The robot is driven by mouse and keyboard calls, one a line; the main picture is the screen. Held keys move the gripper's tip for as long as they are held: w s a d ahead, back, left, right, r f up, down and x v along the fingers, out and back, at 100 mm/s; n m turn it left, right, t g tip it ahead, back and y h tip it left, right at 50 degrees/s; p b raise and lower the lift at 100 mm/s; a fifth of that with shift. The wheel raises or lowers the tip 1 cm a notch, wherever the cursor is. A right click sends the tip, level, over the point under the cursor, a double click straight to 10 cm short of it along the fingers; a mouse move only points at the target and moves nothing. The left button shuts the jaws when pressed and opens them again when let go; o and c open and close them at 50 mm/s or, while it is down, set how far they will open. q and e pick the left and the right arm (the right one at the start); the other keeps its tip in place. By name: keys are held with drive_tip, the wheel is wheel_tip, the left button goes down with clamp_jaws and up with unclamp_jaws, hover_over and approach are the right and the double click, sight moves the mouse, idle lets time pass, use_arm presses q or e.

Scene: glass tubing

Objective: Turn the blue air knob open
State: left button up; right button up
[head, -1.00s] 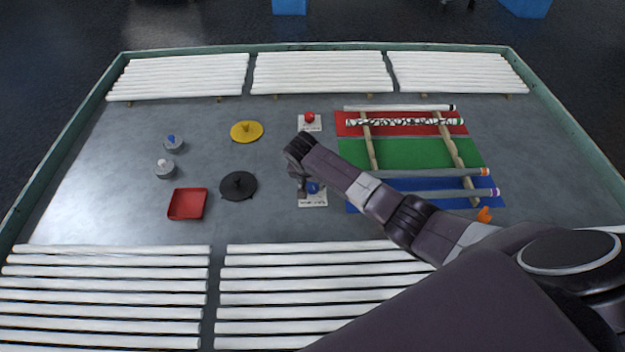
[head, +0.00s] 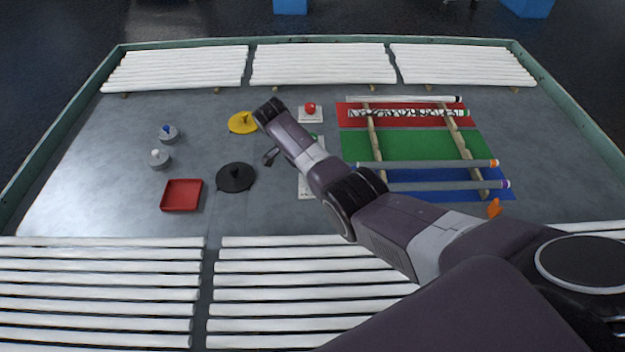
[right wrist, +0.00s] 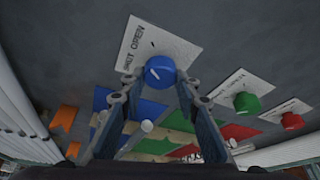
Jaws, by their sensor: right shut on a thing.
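The blue air knob (right wrist: 160,72) shows in the right wrist view on a white plate (right wrist: 150,42) lettered OPEN and SHUT. A short white mark sits on the left part of its face. My right gripper (right wrist: 158,84) has one finger on each side of the knob and is shut on it. In the head view my right arm (head: 320,180) hides the knob, and only part of its white plate (head: 304,187) shows beside the arm. My left gripper is in neither view.
A red knob (head: 310,107) and a green knob (right wrist: 246,102) stand on similar plates nearby. A black disc (head: 236,178), yellow disc (head: 242,123) and red tray (head: 182,195) lie to the left. Tubes lie across wooden rails over coloured mats at right.

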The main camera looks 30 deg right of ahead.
drive_tip(key=shift+m+g+b, duration=0.5)
drive_tip(key=shift+m+b, duration=0.7)
drive_tip(key=shift+b, duration=0.1)
drive_tip(key=o, duration=1.2)
drive_tip(key=shift+c, duration=0.2)
drive_tip(key=v, duration=1.2)
drive_tip(key=shift+d, duration=0.15)
